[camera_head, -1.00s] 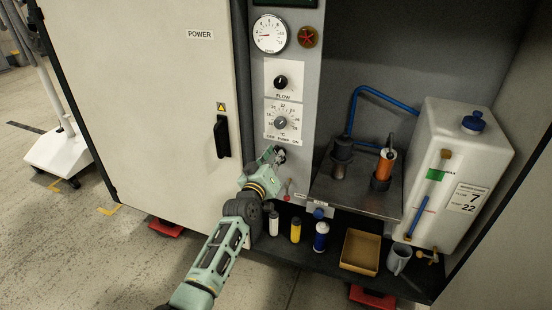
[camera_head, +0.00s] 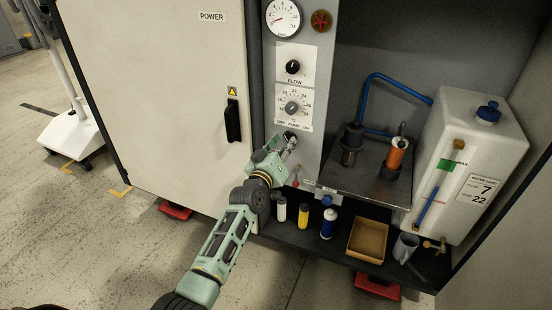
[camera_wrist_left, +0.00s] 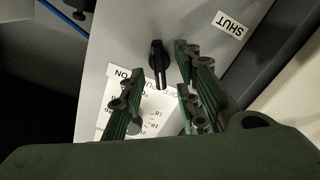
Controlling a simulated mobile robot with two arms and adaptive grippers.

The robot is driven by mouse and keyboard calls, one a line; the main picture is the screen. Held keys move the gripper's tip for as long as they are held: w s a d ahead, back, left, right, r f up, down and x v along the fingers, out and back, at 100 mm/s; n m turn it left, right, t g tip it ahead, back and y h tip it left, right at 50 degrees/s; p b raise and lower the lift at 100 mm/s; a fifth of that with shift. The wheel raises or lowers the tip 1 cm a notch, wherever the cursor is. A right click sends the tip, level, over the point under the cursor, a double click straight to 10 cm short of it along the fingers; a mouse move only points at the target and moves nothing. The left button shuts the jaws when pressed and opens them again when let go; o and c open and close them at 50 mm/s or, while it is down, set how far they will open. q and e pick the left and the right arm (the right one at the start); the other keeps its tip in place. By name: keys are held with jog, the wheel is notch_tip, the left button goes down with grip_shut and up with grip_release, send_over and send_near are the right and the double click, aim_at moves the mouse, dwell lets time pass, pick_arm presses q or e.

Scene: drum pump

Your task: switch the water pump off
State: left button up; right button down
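The pump switch is a black rotary knob (camera_wrist_left: 158,62) on the grey control panel (camera_head: 311,150), under the "OFF PUMP ON" label. In the left wrist view it lies between the fingertips of my left gripper (camera_wrist_left: 160,60), with gaps on both sides. The lettering beside it is upside down and partly covered by the fingers. In the head view my left gripper (camera_head: 287,145) is at the panel and hides most of the switch. It is open. My right gripper is not in view.
A temperature dial (camera_head: 292,107), flow knob (camera_head: 293,67) and gauge (camera_head: 283,17) sit above. A small red lever (camera_head: 296,176) is just below my gripper. Bottles (camera_head: 328,222), a yellow tray (camera_head: 367,240) and a water tank (camera_head: 470,165) are to the right; a cabinet door (camera_head: 160,100) is left.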

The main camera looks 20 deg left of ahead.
pick_arm(q)
jog(key=s, duration=1)
jog(key=shift+s+a, duration=0.3)
jog(key=shift+s, duration=0.1)
